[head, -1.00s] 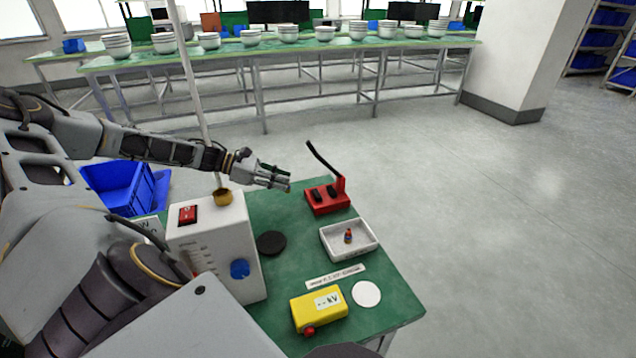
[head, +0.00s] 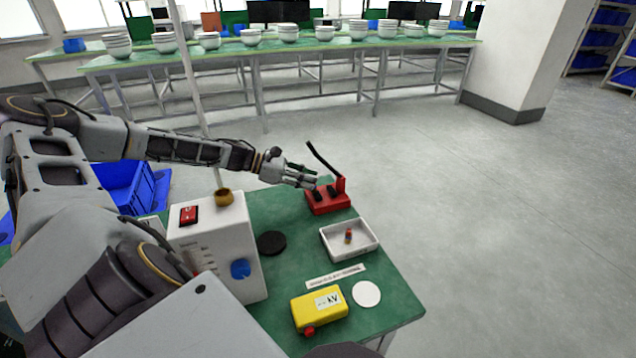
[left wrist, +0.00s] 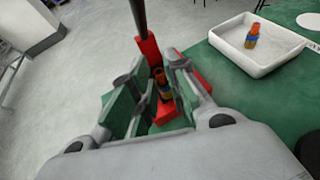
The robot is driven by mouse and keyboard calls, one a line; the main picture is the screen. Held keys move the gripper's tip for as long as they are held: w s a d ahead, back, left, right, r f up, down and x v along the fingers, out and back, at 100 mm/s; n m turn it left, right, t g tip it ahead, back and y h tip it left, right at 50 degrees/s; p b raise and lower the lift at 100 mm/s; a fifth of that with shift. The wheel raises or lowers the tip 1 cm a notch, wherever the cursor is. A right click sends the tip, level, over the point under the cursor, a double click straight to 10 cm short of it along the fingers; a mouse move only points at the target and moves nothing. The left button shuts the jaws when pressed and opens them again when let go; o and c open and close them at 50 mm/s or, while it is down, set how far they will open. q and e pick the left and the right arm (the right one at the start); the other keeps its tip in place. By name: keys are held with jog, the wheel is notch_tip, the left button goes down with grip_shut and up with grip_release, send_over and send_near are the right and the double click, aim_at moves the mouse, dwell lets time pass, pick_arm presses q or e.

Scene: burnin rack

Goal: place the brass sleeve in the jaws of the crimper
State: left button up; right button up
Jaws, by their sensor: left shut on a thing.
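The crimper (head: 341,202) is a red block with black jaw pieces and a raised black lever, at the back right of the green table. My left gripper (head: 314,181) is just left of and above it, fingers pointing toward it. The fingers hide the sleeve in the head view. My right gripper is out of view.
A white tray (head: 326,246) holding a banded piece (head: 348,236) stands in front of the crimper. A yellow meter (head: 318,308), a white disc (head: 367,293) and a black disc (head: 271,243) lie nearby. A white box (head: 240,270) with a brass-coloured cup (head: 223,196) stands left.

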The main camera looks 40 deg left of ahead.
aim_at(318, 191)
pick_arm(q)
jog(key=shift+w+d, duration=1.05)
jog(key=shift+d, duration=0.05)
jog(key=shift+w+d+f, duration=0.1)
jog(key=shift+w+f, duration=0.05)
jog(key=shift+f, duration=0.55)
jog(key=shift+f, duration=0.1)
jog(key=o, duration=0.8)
